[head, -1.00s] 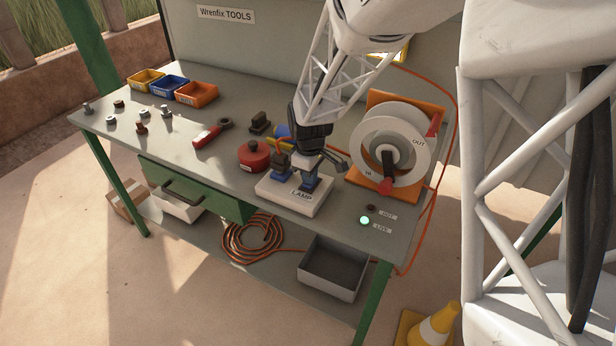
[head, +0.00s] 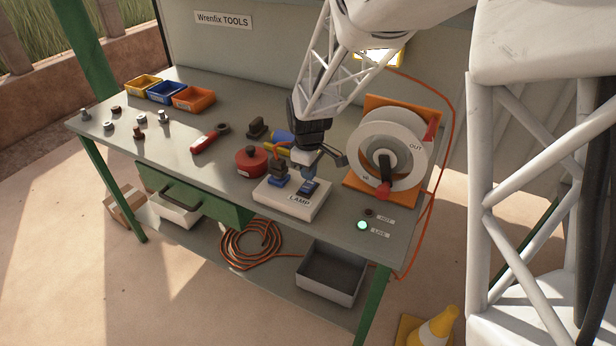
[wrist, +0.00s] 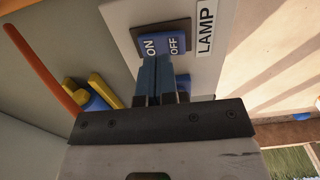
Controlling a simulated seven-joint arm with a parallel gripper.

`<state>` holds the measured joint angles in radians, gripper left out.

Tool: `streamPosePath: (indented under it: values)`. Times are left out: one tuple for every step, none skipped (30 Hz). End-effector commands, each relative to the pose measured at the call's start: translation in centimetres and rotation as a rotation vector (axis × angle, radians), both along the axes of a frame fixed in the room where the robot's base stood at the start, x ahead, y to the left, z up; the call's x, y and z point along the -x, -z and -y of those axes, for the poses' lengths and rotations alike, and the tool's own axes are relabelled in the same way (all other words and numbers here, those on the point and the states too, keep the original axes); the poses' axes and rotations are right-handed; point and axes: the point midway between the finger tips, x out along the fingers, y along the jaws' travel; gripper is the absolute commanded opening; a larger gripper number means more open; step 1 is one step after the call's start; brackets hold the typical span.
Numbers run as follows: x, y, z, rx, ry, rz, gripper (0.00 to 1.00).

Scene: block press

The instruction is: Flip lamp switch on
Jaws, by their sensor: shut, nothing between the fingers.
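The white lamp switch box (head: 290,206), labelled LAMP, sits on the bench near its front edge. Its blue rocker switch (head: 310,187) is on the right part of the box; in the wrist view the rocker (wrist: 163,46) shows ON on its left half and OFF on its right. My gripper (head: 309,172) is shut and empty, pointing down at the rocker. In the wrist view the closed blue fingertips (wrist: 156,62) are at the rocker's lower edge, near the ON and OFF lettering. I cannot tell whether they touch it.
A cable reel (head: 393,145) on an orange plate stands close on the right. A red round container (head: 251,161) is to the left. A green lit indicator (head: 362,225) is at the front right. The bench is clear around the box's front.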

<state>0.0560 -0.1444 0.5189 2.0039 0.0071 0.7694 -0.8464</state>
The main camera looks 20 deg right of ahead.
Motion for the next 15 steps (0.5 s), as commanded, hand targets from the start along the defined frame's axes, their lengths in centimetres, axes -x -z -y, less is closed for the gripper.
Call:
streamPosePath:
  values:
    - [-0.1, -0.8, 0.1, 0.0, 0.0, 0.003, 0.0]
    - [-0.2, -1.2, 0.1, 0.001, 0.0, 0.004, 0.0]
    - [-0.2, -1.7, 0.2, 0.0, 0.0, 0.003, 0.0]
    - [-0.3, -2.2, 0.2, 0.001, 0.0, 0.002, 0.0]
    - [-0.3, -2.7, 0.3, 0.0, 0.0, 0.003, 0.0]
    - [-0.4, -3.4, 0.4, 0.0, 0.0, 0.003, 0.0]
    - [-0.5, -3.9, 0.4, 0.0, 0.0, 0.003, 0.0]
    - [-0.5, -4.5, 0.5, 0.001, 0.0, 0.004, 0.0]
    - [-0.6, -5.2, 0.5, 0.0, 0.0, 0.004, 0.0]
    - [-0.6, -5.7, 0.6, 0.001, 0.0, 0.004, 0.0]
    - [-0.7, -6.2, 0.6, 0.001, 0.0, 0.004, 0.0]
    - [-0.7, -6.8, 0.7, 0.001, 0.0, 0.004, 0.0]
    - [-0.8, -7.3, 0.8, 0.001, 0.0, 0.002, 0.0]
    - [-0.8, -7.8, 0.8, 0.0, 0.0, 0.001, 0.0]
    - [-0.9, -8.4, 0.9, 0.0, 0.0, 0.003, 0.0]
